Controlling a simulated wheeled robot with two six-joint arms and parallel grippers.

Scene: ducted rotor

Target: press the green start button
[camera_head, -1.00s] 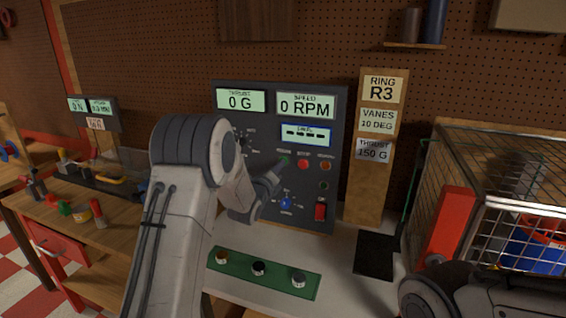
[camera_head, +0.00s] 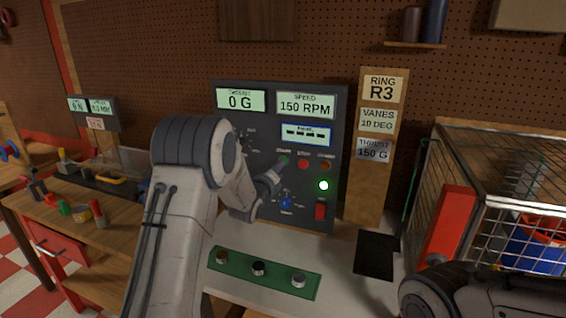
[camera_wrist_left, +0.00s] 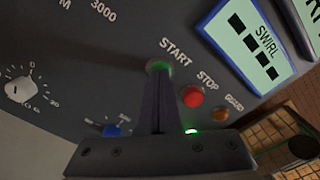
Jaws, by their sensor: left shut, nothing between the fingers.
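The control panel (camera_head: 262,131) stands upright at the back of the bench. Its green start button (camera_wrist_left: 157,64), labelled START, shows as a green rim just past my left fingertips in the left wrist view, mostly covered by them. My left gripper (camera_head: 281,166) is shut and empty, its tips at the button and seeming to touch it. The fingers also show in the left wrist view (camera_wrist_left: 158,80). The speed display (camera_head: 306,104) reads 150 RPM and the thrust display (camera_head: 241,99) reads 0 G. A lamp (camera_head: 323,185) glows green. My right gripper is out of view.
A red stop button (camera_head: 303,164) sits close right of the start button. A blue knob (camera_head: 285,203) and a red switch (camera_head: 320,211) are below. A green tray (camera_head: 240,275) with several knob-like parts lies in front. A wire cage (camera_head: 475,175) stands at right.

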